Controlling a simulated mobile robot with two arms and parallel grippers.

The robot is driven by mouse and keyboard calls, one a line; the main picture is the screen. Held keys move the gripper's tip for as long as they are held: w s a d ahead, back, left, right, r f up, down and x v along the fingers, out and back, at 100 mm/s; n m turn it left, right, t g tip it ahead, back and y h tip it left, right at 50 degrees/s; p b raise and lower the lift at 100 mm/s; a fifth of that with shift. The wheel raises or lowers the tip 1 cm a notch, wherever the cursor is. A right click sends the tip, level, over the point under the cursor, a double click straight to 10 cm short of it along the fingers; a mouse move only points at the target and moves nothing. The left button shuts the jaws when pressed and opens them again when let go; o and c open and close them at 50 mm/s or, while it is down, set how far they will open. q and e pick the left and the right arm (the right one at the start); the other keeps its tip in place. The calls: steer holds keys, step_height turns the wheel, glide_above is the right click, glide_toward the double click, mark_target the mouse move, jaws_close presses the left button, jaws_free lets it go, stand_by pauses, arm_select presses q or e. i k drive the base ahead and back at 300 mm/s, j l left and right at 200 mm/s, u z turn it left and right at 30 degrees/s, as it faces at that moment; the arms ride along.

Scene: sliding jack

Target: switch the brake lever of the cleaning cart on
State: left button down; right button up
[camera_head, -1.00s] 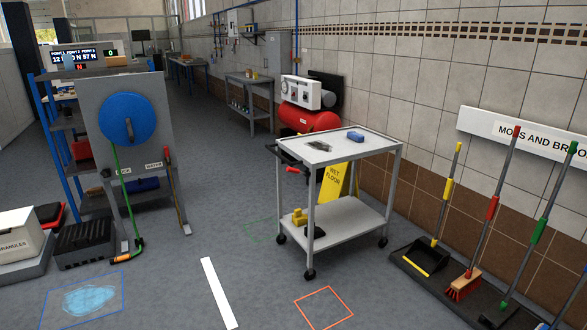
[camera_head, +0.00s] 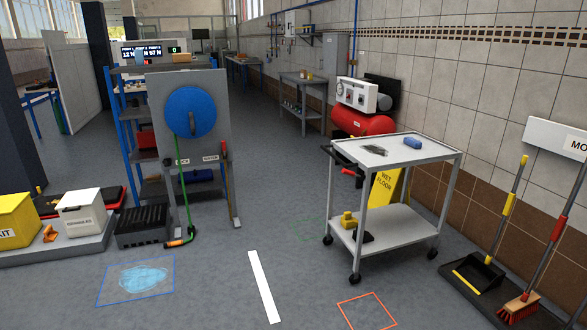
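The cleaning cart (camera_head: 432,150) is a grey two-shelf trolley on black wheels, standing right of centre. Its black push handle is at the left end of the top shelf. A small lever with a red grip (camera_head: 351,171) sticks out below the handle at that end; it looks like the brake lever. A blue item (camera_head: 413,142) and a dark cloth (camera_head: 374,150) lie on the top shelf. Yellow and black items (camera_head: 349,219) lie on the lower shelf. Neither of my grippers is in view.
A yellow wet floor sign (camera_head: 386,186) stands behind the cart. A blue-outlined wet patch (camera_head: 138,278), a white strip (camera_head: 263,286) and an orange square (camera_head: 367,310) mark the floor. The floor left of the cart is clear.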

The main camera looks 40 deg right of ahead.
mark_target(361, 177)
steer(key=i+l, duration=0.25)
steer(key=l, duration=0.4)
steer(key=i+l, duration=0.2)
steer(key=l, duration=0.5)
steer(key=i+l, duration=0.25)
steer(key=l, duration=0.4)
steer(key=i+l, duration=0.2)
steer(key=l, duration=0.5)
steer(key=i+l, duration=0.25)
steer(key=l, duration=0.4)
steer(key=i+l, duration=0.25)
steer(key=l, duration=0.45)
steer(key=i+l, duration=0.2)
steer(key=l, duration=0.45)
steer(key=i+l, duration=0.25)
steer(key=l, duration=0.45)
